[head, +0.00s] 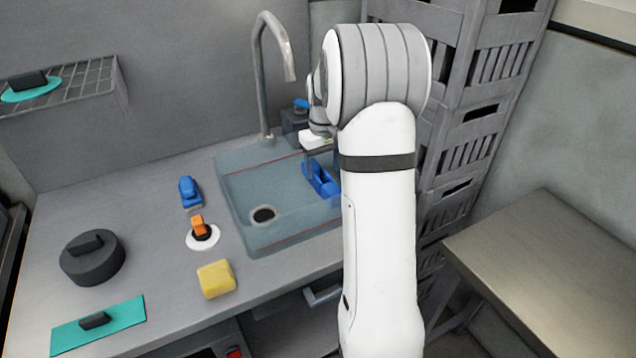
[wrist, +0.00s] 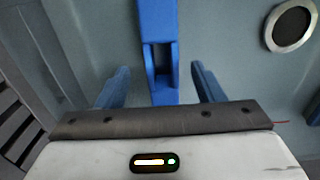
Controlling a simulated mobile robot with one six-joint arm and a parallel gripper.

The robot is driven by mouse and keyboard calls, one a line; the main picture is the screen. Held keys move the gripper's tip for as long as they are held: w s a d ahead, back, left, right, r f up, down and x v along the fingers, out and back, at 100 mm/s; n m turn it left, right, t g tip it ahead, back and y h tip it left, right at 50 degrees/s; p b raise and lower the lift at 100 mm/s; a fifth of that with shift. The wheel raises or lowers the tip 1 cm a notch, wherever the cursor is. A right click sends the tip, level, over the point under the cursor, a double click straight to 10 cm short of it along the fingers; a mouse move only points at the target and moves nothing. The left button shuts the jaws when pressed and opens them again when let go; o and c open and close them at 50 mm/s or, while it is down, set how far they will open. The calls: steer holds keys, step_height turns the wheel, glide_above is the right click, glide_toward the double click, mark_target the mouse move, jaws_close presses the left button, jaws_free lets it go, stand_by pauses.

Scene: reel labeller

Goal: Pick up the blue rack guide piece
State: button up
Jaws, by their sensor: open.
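The blue rack guide piece (head: 326,187) lies in the sink basin, partly hidden by my arm in the head view. In the wrist view the blue rack guide piece (wrist: 157,30) is a long blue bar with a slotted end, running up out of the top of the picture. My gripper (wrist: 161,75) is open. Its two blue fingers stand on either side of the slotted end, with a visible gap on each side. In the head view my gripper hangs over the basin and its fingertips are hard to make out.
The sink basin (head: 241,200) has a drain (head: 263,215) and a tall tap (head: 262,80) behind it. On the counter are a blue item (head: 190,192), an orange-topped item (head: 199,225), a yellow sponge (head: 216,279) and a dark round pot (head: 92,262). Grey crates (head: 467,155) stand right.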

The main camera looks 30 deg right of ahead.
mark_target(322, 178)
steer(key=f, duration=0.4)
steer(key=shift+w+a+f, duration=0.15)
steer(key=shift+w+f, duration=0.05)
steer(key=shift+f, duration=0.15)
steer(key=c, duration=1.2)
